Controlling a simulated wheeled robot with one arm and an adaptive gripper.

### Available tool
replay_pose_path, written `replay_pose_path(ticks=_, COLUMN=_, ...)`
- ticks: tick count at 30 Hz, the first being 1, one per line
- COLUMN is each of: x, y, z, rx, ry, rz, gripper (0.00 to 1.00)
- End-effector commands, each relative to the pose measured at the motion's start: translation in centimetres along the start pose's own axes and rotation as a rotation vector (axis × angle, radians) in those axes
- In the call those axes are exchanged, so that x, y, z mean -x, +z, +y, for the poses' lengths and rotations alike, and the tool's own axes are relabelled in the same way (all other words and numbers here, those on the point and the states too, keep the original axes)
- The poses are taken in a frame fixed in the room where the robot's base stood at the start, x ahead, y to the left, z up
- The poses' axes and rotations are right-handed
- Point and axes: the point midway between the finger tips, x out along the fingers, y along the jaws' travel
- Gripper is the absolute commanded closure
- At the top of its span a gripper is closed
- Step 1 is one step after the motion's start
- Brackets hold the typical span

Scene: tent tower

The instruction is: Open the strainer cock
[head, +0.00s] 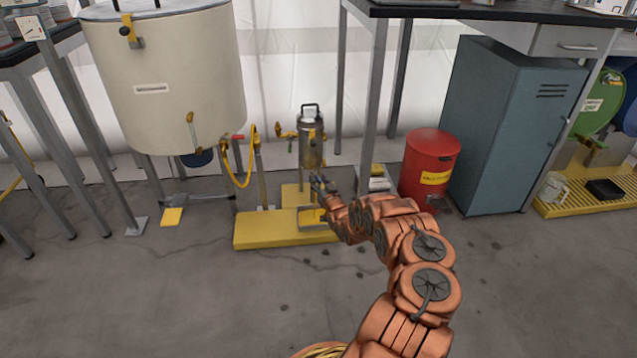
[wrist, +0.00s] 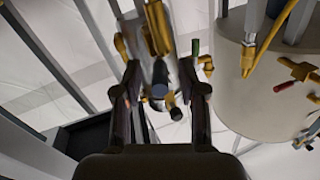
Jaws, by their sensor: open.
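The strainer (head: 311,137) is an upright steel cylinder with a black top handle, behind a yellow base. A brass fitting (head: 286,133) with a small green part sticks out on its left. In the wrist view the picture is turned over, and the strainer (wrist: 143,50) shows beyond the fingers, partly hidden.
A cream tank (head: 165,75) with a red-handled valve (head: 237,137) and a yellow hose (head: 238,180) stands left. A yellow base (head: 270,236) lies below. A table leg (head: 373,90), red drum (head: 428,168) and blue cabinet (head: 505,130) stand right. The near floor is clear.

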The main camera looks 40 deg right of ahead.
Motion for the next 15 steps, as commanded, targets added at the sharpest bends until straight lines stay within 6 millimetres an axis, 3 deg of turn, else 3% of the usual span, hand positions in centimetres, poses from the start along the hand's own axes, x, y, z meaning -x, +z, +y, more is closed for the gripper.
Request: replay_pose_path(ticks=15, x=-0.75, y=-0.25, z=0.0, rx=0.001, ry=0.0, rz=0.004, gripper=0.6)
